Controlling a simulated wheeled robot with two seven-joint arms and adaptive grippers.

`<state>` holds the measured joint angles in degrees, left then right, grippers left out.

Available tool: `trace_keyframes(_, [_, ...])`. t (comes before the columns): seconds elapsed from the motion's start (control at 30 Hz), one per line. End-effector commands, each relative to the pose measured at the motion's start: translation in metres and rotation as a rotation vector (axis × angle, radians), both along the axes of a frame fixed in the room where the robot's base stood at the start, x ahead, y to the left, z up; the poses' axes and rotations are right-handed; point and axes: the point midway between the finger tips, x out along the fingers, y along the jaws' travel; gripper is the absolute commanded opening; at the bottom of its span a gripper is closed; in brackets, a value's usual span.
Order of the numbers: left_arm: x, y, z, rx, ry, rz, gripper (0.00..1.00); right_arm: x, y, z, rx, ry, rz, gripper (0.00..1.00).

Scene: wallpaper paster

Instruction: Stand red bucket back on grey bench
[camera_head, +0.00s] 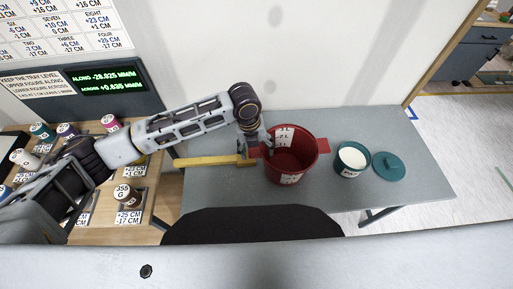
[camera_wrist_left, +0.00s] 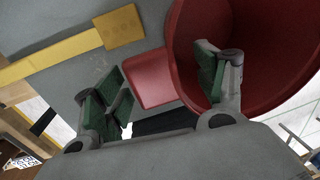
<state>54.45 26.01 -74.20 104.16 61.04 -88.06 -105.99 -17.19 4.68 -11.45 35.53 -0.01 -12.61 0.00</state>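The red bucket (camera_head: 306,163) appears upright on the grey bench (camera_head: 225,190), its mouth up and a white litre scale inside. A flat red tab sticks out on each side of its rim. My left gripper (camera_head: 257,150) is at the bucket's left side, by the left tab. In the left wrist view, its green-padded fingers (camera_wrist_left: 158,92) are spread apart. One finger is over the mouth of the bucket (camera_wrist_left: 265,60), the other outside, with the red tab between them. Whether either finger touches is unclear. My right gripper is not in view.
A yellow bar (camera_head: 212,161) lies on the bench left of the bucket. A teal pot (camera_head: 351,160) with pale contents and a teal lid (camera_head: 389,165) are to the right. A wooden table with tins is at left. A dark rounded shape is in front.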

Motion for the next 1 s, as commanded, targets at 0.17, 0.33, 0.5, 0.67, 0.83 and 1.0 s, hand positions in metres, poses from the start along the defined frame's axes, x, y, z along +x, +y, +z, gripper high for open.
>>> trace_keyframes(0.17, [0.0, 0.0, 0.0, 0.0, 0.0, 0.0, 0.72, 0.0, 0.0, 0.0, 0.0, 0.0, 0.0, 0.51])
trace_keyframes(0.33, [0.0, 0.0, 0.002, 0.0, 0.0, 0.0, 0.72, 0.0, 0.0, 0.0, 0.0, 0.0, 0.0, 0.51])
trace_keyframes(0.5, [0.001, 0.001, 0.01, -0.001, -0.001, 0.001, 0.72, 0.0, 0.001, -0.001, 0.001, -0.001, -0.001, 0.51])
trace_keyframes(0.67, [0.0, 0.004, 0.027, -0.001, -0.002, -0.001, 0.72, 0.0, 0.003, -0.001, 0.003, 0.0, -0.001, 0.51])
trace_keyframes(0.83, [0.0, 0.007, 0.051, -0.001, -0.002, -0.001, 0.72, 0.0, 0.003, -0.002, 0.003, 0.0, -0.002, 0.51])
trace_keyframes(1.0, [0.0, 0.011, 0.077, -0.001, -0.002, 0.001, 0.72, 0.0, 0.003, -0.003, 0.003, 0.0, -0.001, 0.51])
